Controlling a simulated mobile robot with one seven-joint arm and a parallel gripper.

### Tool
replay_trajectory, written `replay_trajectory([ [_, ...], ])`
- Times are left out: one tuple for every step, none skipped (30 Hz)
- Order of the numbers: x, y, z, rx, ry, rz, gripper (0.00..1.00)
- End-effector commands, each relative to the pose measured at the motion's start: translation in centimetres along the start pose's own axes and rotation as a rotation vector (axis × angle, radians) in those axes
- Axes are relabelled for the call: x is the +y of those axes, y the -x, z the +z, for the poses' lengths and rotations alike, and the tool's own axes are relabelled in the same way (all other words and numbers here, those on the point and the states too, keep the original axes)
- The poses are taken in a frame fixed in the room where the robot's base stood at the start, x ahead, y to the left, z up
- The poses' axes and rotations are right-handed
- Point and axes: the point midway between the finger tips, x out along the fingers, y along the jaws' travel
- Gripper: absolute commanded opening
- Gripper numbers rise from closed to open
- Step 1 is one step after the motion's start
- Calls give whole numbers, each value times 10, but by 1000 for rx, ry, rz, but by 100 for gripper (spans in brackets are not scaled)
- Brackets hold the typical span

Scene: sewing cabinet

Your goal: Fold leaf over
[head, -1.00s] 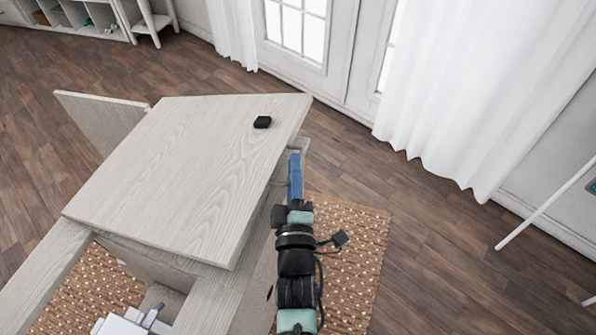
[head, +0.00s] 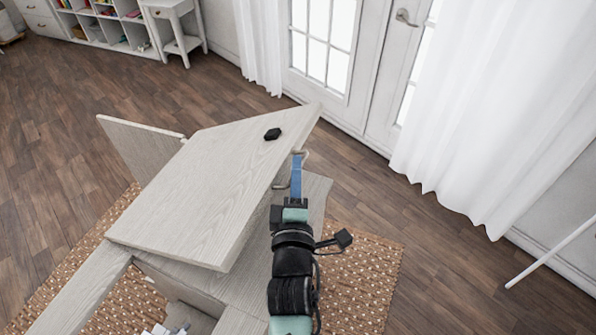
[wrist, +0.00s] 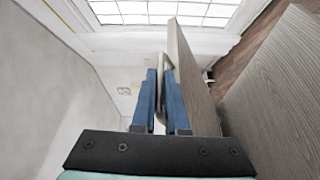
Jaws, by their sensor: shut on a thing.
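The pale wood-grain leaf (head: 215,185) of the cabinet is tilted, its right edge raised above the cabinet body. A metal bow handle (head: 303,154) is on the raised side of the leaf. My gripper (head: 296,166), with blue fingers, is at this handle, beside the raised edge. In the wrist view my gripper (wrist: 162,98) has its fingers on both sides of the handle (wrist: 160,88) and is shut on it. The leaf (wrist: 190,75) stands close to the right finger there. A small black block (head: 272,134) is on the leaf near its far corner.
Another panel (head: 142,148) slants out at the cabinet's far left. The cabinet's pale top (head: 285,225) lies below the raised leaf. A woven rug (head: 365,275) is under the cabinet. White curtains (head: 460,120) and glazed doors (head: 335,60) stand behind, with open wood floor between.

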Motion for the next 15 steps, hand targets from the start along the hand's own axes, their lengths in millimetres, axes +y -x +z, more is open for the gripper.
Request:
replay_trajectory([
  [5, -1, -2, 4, 0, 11, 0],
  [5, -1, -2, 4, 0, 11, 0],
  [5, -1, -2, 4, 0, 11, 0],
  [5, -1, -2, 4, 0, 11, 0],
  [5, -1, -2, 4, 0, 11, 0],
  [5, -1, -2, 4, 0, 11, 0],
  [5, -1, -2, 4, 0, 11, 0],
  [5, -1, -2, 4, 0, 11, 0],
  [4, -1, -2, 4, 0, 11, 15],
  [4, -1, -2, 4, 0, 11, 20],
  [4, -1, -2, 4, 0, 10, 26],
  [4, -1, -2, 4, -1, 10, 33],
  [4, -1, -2, 4, -1, 10, 38],
  [4, -1, -2, 4, -1, 9, 41],
  [4, -1, -2, 4, -1, 9, 41],
])
